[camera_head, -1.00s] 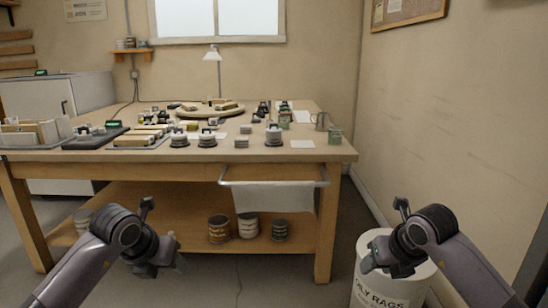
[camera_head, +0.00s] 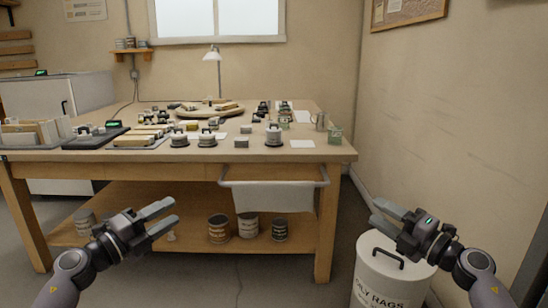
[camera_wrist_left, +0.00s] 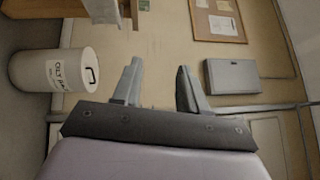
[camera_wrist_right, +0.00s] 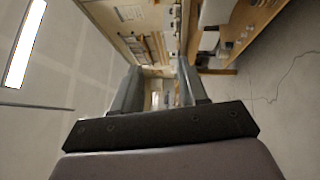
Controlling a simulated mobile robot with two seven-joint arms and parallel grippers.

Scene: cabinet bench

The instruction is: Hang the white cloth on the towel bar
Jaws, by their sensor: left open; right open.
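The white cloth (camera_head: 273,197) hangs over the towel bar (camera_head: 232,183) on the front of the workbench, its lower part below the bar. The bar is a metal rail with bent ends under the bench top. My left gripper (camera_head: 173,217) is open and empty, in front of the bench and left of the cloth. It also shows in the left wrist view (camera_wrist_left: 157,75). My right gripper (camera_head: 378,213) is open and empty, right of the cloth and near the bin. It also shows in the right wrist view (camera_wrist_right: 155,80). Neither gripper touches the cloth.
A white bin (camera_head: 371,283) marked OILY RAGS stands at the lower right, close to my right arm. Several cans (camera_head: 219,229) stand on the bench's lower shelf. The bench top (camera_head: 80,157) carries many small items. Floor in front of the bench is free.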

